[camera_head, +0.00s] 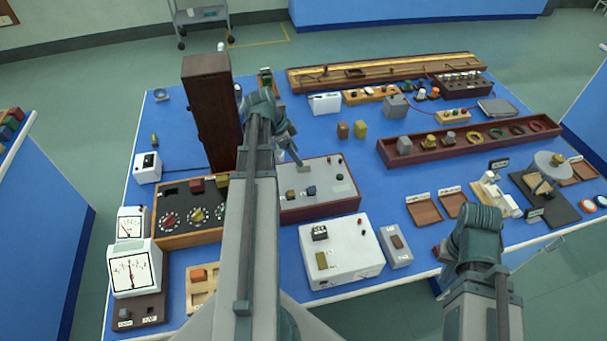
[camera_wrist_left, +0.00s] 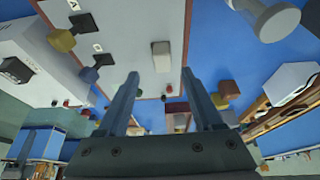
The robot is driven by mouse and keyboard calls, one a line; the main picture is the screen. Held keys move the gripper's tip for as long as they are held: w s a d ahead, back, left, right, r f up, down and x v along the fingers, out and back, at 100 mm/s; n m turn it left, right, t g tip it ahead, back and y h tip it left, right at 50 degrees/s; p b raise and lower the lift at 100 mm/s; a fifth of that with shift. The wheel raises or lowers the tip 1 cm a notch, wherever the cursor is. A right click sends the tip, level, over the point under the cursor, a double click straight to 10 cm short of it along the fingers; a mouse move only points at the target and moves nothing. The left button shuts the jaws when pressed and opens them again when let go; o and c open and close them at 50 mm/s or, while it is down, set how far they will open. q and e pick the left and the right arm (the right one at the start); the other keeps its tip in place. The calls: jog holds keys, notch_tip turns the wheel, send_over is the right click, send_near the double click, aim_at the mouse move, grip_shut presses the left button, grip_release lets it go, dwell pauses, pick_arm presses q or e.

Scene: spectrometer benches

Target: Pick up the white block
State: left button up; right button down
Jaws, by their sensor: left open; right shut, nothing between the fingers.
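The white block (camera_wrist_left: 161,56) is a small pale upright block on the grey top of a wood-framed panel box (camera_wrist_left: 130,25). In the head view the block (camera_head: 304,168) shows just below my left gripper (camera_head: 291,150), on the same box (camera_head: 318,200). In the left wrist view the fingers of my left gripper (camera_wrist_left: 163,98) are open and empty, and the block is ahead of the gap between them, apart from both. My right gripper (camera_head: 441,253) is shut and empty at the front right of the bench, mostly hidden by its own wrist.
A tall dark wooden box (camera_head: 210,110) stands close left of my left arm. A dial box (camera_head: 190,212) and a white instrument box (camera_head: 340,250) flank the panel box. Knobs (camera_wrist_left: 62,40) stand on the panel. Bare blue bench top (camera_head: 350,155) lies to the right.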

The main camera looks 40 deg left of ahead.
aim_at(303, 168)
pick_arm(q)
jog(key=shift+b+x, duration=2.35)
jog(key=shift+x, duration=0.4)
jog(key=shift+w+a+r, duration=0.1)
grip_shut()
